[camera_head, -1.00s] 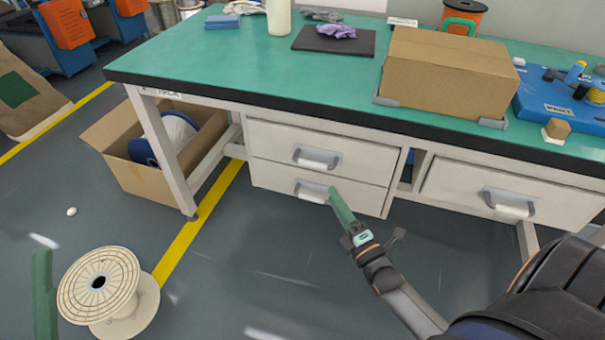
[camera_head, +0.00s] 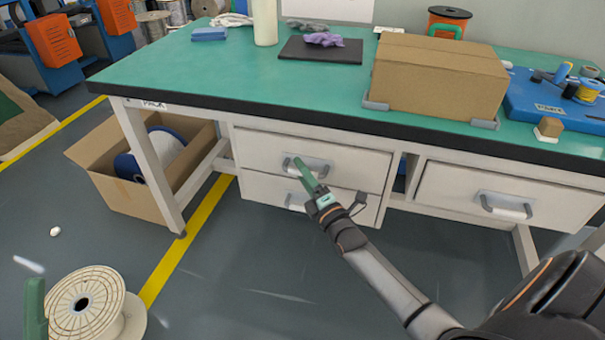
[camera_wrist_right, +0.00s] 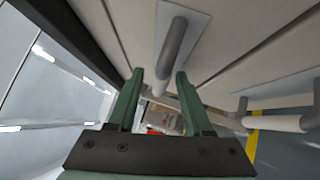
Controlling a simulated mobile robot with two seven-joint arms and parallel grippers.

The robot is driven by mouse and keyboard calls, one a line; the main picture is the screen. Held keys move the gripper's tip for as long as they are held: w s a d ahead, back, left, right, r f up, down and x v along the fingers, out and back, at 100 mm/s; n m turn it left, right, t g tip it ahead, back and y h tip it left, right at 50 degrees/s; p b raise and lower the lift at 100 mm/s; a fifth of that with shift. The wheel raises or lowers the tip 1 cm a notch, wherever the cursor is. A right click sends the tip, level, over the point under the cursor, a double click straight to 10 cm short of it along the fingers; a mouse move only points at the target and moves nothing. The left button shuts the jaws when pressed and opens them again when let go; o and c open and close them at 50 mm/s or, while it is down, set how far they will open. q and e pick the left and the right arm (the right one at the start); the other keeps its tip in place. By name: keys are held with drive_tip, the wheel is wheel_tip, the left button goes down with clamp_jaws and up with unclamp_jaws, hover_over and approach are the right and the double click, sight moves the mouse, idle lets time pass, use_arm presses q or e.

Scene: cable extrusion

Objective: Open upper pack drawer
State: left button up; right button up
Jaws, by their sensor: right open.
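The upper pack drawer (camera_head: 262,152) is the white top drawer under the left part of the bench, and it looks shut. My right gripper (camera_head: 300,166) is in front of it, its green fingers at the grey and white upper handle (camera_head: 318,164). In the right wrist view, the open fingers (camera_wrist_right: 158,76) stand either side of the near end of that handle (camera_wrist_right: 172,45). Contact cannot be told. A green finger of my left gripper (camera_head: 36,312) shows at the lower left, mostly out of frame.
The lower drawer (camera_head: 262,188) is shut below; its handle (camera_wrist_right: 275,122) shows in the wrist view. Another drawer (camera_head: 450,192) is at the right. A cardboard box (camera_head: 440,80) stands on the green bench (camera_head: 200,70). A spool (camera_head: 110,300) stands on the floor.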

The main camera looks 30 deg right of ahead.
clamp_jaws()
idle(1.4)
